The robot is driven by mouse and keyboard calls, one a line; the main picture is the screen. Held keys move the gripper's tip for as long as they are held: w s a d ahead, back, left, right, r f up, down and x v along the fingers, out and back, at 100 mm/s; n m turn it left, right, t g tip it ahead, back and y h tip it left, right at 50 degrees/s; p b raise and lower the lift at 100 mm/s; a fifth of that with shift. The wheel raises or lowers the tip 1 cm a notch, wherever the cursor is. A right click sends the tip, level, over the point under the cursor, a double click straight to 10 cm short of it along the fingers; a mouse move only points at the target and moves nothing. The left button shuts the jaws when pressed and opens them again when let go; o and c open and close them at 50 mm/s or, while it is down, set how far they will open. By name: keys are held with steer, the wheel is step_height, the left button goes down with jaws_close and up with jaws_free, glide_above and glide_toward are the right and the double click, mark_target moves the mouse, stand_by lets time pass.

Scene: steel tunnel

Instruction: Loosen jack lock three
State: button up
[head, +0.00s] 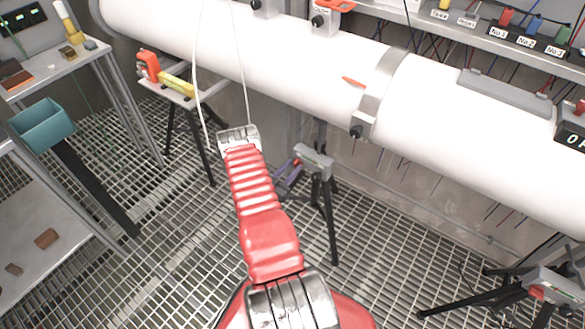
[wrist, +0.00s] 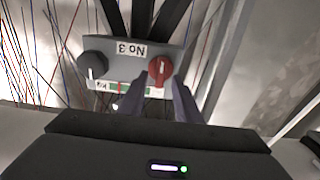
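A grey jack head marked No 3 (wrist: 128,60) fills the upper middle of the wrist view, its label upside down. A red knob (wrist: 160,70) is on its right and a black knob (wrist: 93,65) on its left. My gripper (wrist: 165,88) is open. Its two fingers point at the red knob, one to each side of its line; whether they touch it I cannot tell. In the head view, purplish fingers of my gripper (head: 291,170) show just left of the middle jack's grey head (head: 314,160), partly behind my red arm.
A large white pipe (head: 300,60) runs above the jacks. Other tripod jacks stand at left (head: 180,88) and right (head: 555,287). A teal bin (head: 42,122) and shelves are at left. Loose wires hang behind the jack head in the wrist view. Grating floor is open between them.

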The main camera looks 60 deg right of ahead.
steer(key=shift+d, duration=0.4)
jaws_close()
steer(key=shift+a, duration=0.2)
steer(key=shift+d, duration=0.1)
